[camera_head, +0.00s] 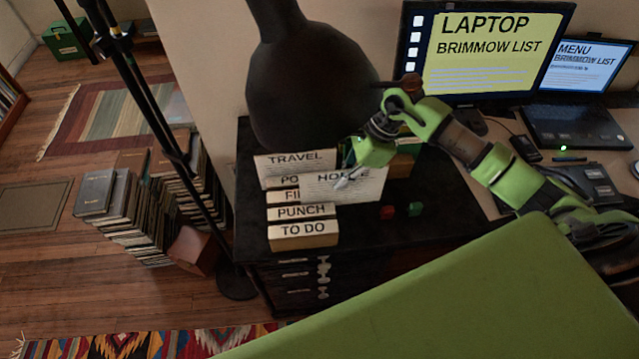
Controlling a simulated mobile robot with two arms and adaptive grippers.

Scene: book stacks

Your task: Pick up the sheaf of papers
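My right gripper (347,179) reaches in from the right over the black cabinet top (440,215). Its grey fingertips lie in front of a white, printed sheet or sheaf of papers (365,188) headed "HO…E", part of the heading being covered. This paper is beside and partly over a row of labelled stacks (303,242) reading TRAVEL, PUNCH, TO DO and others partly covered. The fingers are small and overlap the paper, so I cannot tell whether they grip it. My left gripper is out of view.
A dark lamp-like shape (305,85) hangs behind the stacks. A monitor (485,55) and laptop (575,120) stand right. Book piles (130,215) and a black pole (165,120) are left.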

